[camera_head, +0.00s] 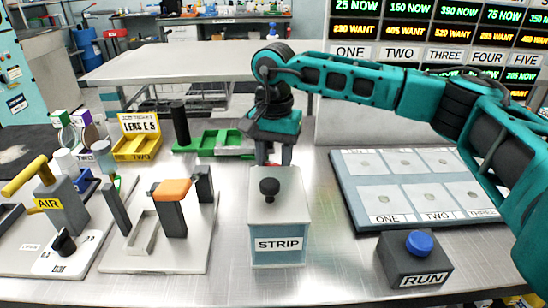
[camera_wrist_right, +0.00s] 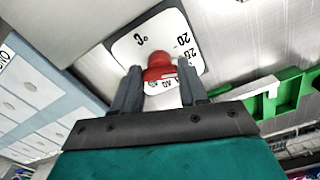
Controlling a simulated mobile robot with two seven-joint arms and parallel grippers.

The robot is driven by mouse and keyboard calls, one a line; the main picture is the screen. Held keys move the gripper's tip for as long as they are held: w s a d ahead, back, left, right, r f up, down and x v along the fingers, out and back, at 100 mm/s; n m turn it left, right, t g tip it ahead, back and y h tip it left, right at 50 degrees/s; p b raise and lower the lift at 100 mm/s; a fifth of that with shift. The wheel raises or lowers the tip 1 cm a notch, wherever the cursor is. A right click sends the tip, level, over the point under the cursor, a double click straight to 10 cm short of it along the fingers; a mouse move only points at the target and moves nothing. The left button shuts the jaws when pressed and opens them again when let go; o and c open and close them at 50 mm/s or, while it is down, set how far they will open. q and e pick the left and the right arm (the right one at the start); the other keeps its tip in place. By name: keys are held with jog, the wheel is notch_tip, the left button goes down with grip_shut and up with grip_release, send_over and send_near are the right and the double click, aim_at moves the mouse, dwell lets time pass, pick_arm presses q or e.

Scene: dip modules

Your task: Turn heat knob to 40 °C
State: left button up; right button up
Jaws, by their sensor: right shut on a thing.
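The heat knob is a red knob (camera_wrist_right: 159,66) on a white dial plate (camera_wrist_right: 188,36) in the right wrist view. The dial carries a °C mark and numbers, among them 20; the numbers below the knob are small and partly covered. My right gripper (camera_wrist_right: 160,72) has one finger on each side of the knob and is shut on it. Which number the knob points to, I cannot tell. In the head view my right gripper (camera_head: 272,152) reaches down behind the STRIP box (camera_head: 278,225), which hides the knob and dial. My left gripper is in neither view.
A green tray (camera_head: 222,143) lies left of my right gripper. A blue-grey board (camera_head: 358,205) with several pads is to the right, with a RUN button box (camera_head: 413,262) in front. An orange-topped lever stand (camera_head: 150,255) and AIR stand (camera_head: 60,205) fill the left.

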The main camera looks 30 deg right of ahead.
jog(key=m, duration=0.4)
jog(key=shift+m, duration=0.3)
jog(key=m, duration=0.3)
jog(key=shift+r+m+p, duration=0.1)
jog(key=shift+m+p, duration=0.2)
jog(key=shift+m, duration=0.1)
jog(key=m, duration=0.4)
jog(key=shift+m+p, duration=0.4)
jog(key=shift+m, duration=1.8)
jog(key=o, duration=1.1)
jog(key=shift+c, duration=0.2)
